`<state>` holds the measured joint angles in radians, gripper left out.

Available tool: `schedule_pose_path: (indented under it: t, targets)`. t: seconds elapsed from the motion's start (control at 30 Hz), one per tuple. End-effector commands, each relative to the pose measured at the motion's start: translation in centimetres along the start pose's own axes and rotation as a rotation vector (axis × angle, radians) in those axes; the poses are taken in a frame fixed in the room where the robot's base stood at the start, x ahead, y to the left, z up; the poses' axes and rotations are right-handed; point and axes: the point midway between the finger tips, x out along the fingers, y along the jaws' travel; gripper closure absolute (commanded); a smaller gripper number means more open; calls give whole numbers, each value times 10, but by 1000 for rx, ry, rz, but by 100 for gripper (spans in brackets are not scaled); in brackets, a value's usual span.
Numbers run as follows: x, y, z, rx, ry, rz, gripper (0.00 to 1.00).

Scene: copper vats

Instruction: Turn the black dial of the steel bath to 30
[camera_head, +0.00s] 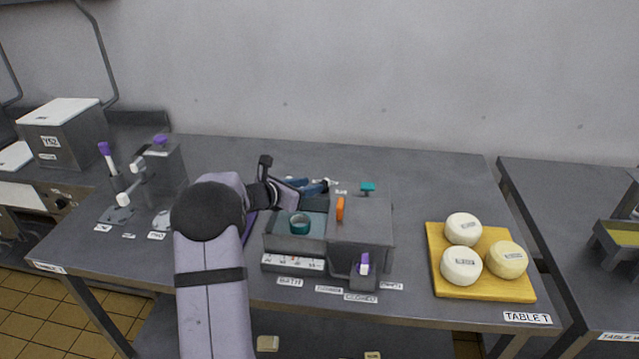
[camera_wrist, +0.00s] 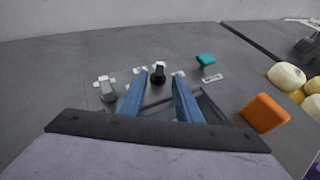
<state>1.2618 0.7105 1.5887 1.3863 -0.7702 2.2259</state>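The black dial (camera_wrist: 158,73) shows in the wrist view on the dark surface behind the bath, with small white labels around it. I cannot read the numbers or its setting. My gripper (camera_wrist: 160,84) has two blue fingers, apart with nothing between them; the dial is just beyond the fingertips, roughly centred in the gap.
An orange piece (camera_head: 340,208) stands up on the bath. Cheeses sit on a yellow board (camera_head: 484,288) at right.

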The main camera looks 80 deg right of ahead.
Motion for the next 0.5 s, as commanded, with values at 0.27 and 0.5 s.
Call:
schedule_pose_path:
  t: [0.27,0.5]
  targets:
    - [34,0,1,-2,1,-1,69]
    - [54,0,0,-2,1,1,69]
